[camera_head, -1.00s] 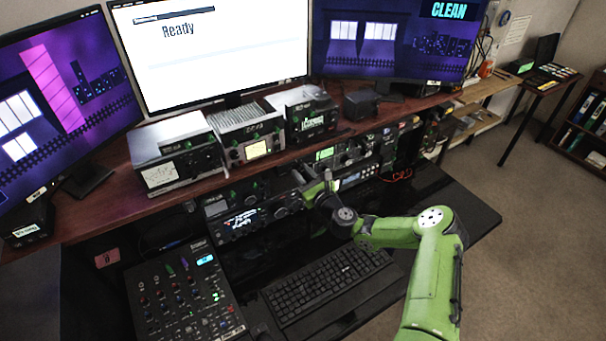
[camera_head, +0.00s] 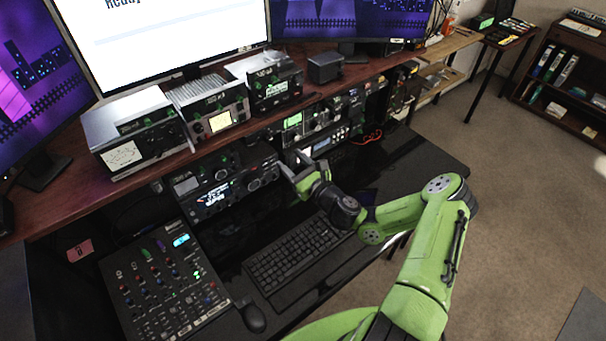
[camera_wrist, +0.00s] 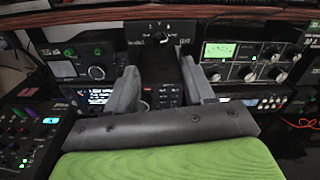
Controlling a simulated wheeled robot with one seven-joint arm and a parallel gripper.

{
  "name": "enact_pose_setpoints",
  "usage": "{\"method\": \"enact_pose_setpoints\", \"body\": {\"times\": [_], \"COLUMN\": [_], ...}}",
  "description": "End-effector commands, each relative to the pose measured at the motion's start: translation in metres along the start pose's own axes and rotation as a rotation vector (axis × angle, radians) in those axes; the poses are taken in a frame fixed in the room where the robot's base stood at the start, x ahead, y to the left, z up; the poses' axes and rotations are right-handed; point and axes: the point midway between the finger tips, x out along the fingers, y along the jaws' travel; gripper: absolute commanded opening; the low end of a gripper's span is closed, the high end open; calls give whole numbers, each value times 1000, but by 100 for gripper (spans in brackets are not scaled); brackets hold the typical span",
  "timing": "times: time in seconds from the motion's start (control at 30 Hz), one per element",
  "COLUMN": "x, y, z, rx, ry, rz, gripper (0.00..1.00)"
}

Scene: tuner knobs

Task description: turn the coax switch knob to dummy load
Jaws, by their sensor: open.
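In the wrist view, a dark panel (camera_wrist: 168,60) hangs under the wooden shelf, with small white lettering around a dark knob (camera_wrist: 158,37). It looks like the coax switch; the lettering and the pointer direction are too small to read surely. My gripper (camera_wrist: 160,77) is open and empty, its two grey fingers apart below and on either side of the panel, with the knob between and beyond them. In the head view, my gripper (camera_head: 301,172) is in front of the equipment under the shelf, right of the black radio (camera_head: 226,190). I cannot make out the knob there.
The wooden shelf edge (camera_head: 215,148) runs above the equipment. A radio with a green meter (camera_wrist: 240,60) stands to the right. Below are a keyboard (camera_head: 295,258), a mouse (camera_head: 250,316) and a mixer (camera_head: 165,275) on the dark desk. The desk's right side is clear.

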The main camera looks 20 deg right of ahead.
Motion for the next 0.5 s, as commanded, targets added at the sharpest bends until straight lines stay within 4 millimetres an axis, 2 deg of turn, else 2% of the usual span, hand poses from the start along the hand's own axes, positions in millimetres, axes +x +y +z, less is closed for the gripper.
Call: {"method": "enact_pose_setpoints", "body": {"times": [0.03,0.1,0.2,0.33,0.5], "x": [-14,-30,-47,-56,-56], "y": [-1,0,0,0,0], "z": [-3,-3,-2,-1,0], "rx": [5,4,2,-1,-2], "ry": [2,2,1,0,-1], "rz": [-3,-3,-1,0,0], "gripper": [53,53,53,53,53]}}
